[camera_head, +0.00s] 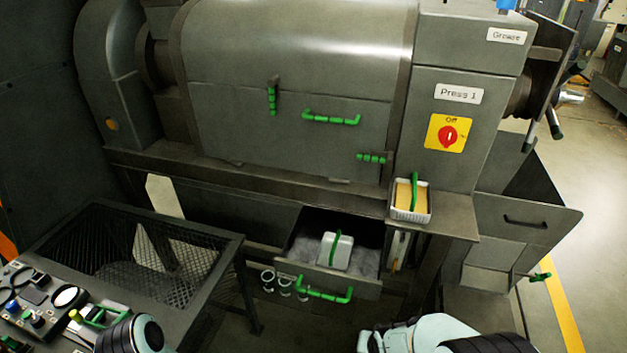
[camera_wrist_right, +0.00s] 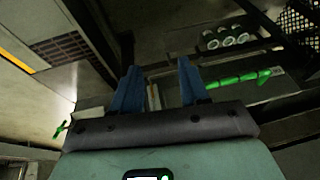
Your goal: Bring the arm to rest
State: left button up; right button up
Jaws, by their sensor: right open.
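My right gripper (camera_wrist_right: 158,85) shows in the right wrist view with its two blue fingers spread apart and nothing between them. In the head view my right arm (camera_head: 430,332) comes in at the bottom, right of the middle, below the open drawer, with its fingers not clearly visible. In the wrist view the drawer's green handle (camera_wrist_right: 240,78) is beyond the right finger, apart from it. Part of my left arm (camera_head: 135,335) shows at the bottom left of the head view, and its gripper is not visible.
The open drawer (camera_head: 362,287) under the press (camera_head: 290,120) holds a white container with a green handle (camera_head: 337,252). A white tray (camera_head: 411,213) with yellow contents stands on the ledge. A mesh bin (camera_head: 228,243) and a control console (camera_head: 45,310) are left. Open floor (camera_head: 590,255) lies right.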

jog(key=s+d+f+g, duration=0.3)
jog(key=s+f, duration=0.9)
jog(key=f, duration=0.3)
jog(key=s+a+f+g+y, duration=0.1)
jog(key=s+a+f+y, duration=0.2)
jog(key=s, duration=0.6)
notch_tip(320, 180, down, 3)
jog(key=shift+a+r+m+g+y, duration=0.2)
jog(key=shift+a+m+g+y, duration=0.15)
jog(key=shift+a, duration=0.65)
